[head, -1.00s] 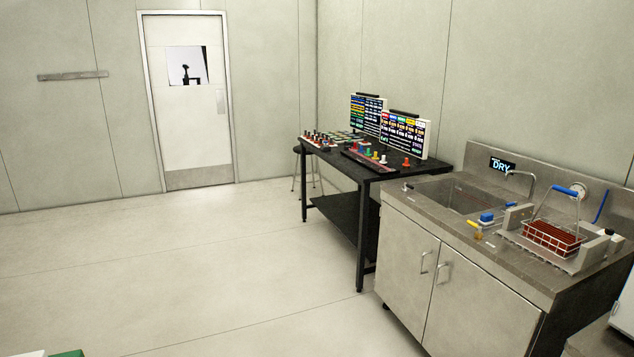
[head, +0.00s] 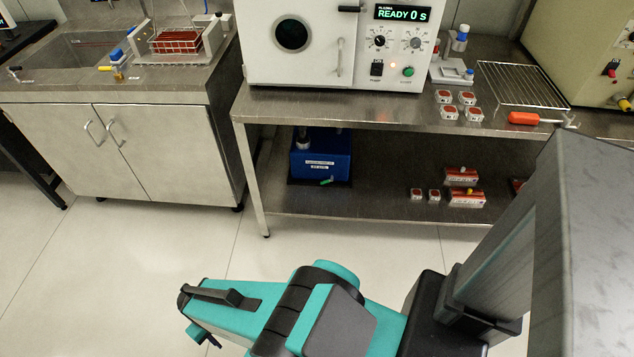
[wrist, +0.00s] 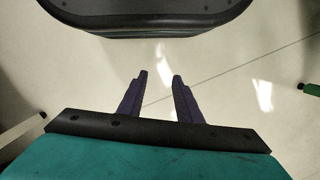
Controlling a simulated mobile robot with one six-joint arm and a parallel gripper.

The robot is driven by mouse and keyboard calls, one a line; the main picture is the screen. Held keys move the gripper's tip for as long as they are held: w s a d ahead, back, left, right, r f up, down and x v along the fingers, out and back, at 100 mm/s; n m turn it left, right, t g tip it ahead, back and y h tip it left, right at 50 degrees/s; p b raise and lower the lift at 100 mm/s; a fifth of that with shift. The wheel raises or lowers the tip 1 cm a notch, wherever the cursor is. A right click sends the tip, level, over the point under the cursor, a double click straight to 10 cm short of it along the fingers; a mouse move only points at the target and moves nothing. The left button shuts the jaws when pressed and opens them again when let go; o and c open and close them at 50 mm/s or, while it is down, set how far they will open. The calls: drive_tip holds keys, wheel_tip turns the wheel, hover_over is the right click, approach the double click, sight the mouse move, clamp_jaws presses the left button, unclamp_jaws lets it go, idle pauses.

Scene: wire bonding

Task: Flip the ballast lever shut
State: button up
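A blue pump-like box (head: 307,160) with a white label stands on the lower shelf of the steel bench in the head view. A small green piece (head: 327,182), which may be the ballast lever, shows at its lower front; it is too small to tell its position. My gripper (wrist: 160,75) shows in the wrist view with its two dark fingers apart and nothing between them, above bare floor. In the head view my teal arm reaches left in front of the bench, well short of the pump. The gripper's fingers are not clear there.
A white chamber (head: 340,65) reading "READY 0 S" stands on the steel bench (head: 300,104). Small red-topped parts, a wire rack (head: 522,85) and an orange-handled tool (head: 524,118) lie right of it. A sink cabinet (head: 165,150) is at left. The floor before the bench is open.

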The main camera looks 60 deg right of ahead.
drive_tip(key=w+d+m+t+b, duration=0.2)
drive_tip(key=w+m+t, duration=0.15)
drive_tip(key=w, duration=0.55)
drive_tip(key=w+d+m+t+b, duration=0.1)
drive_tip(key=w+d+m+t, duration=0.3)
drive_tip(key=w, duration=0.6)
drive_tip(key=w+d+r+m+t+h+b, duration=0.1)
drive_tip(key=w+d+m+t+h+b, duration=0.25)
drive_tip(key=d, duration=0.65)
drive_tip(key=w+d+r+m+t+h+b, duration=0.1)
drive_tip(key=w+d+m+t+h+b, duration=0.2)
drive_tip(key=d, duration=0.7)
drive_tip(key=s+d+m+g+h+b, duration=0.25)
drive_tip(key=s+d+b, duration=0.25)
drive_tip(key=d, duration=0.6)
drive_tip(key=s+d+m+g+h+b, duration=0.1)
drive_tip(key=s+d+m+h+b, duration=0.35)
drive_tip(key=d, duration=0.75)
drive_tip(key=s+d+f+m+g+b, duration=0.1)
drive_tip(key=s+d+f+b, duration=0.1)
drive_tip(key=s+d, duration=0.3)
drive_tip(key=s+d+f+m+g+h+b, duration=0.1)
drive_tip(key=s+d+f+m+g+b, duration=0.1)
drive_tip(key=s+d, duration=0.3)
drive_tip(key=s+d+f+m+g+h+b, duration=0.1)
drive_tip(key=s+d+b, duration=0.3)
drive_tip(key=s, duration=0.4)
drive_tip(key=shift+s+d+f+m+g+b, duration=0.35)
drive_tip(key=shift+d+f+g, duration=0.1)
drive_tip(key=shift+d+f, duration=0.2)
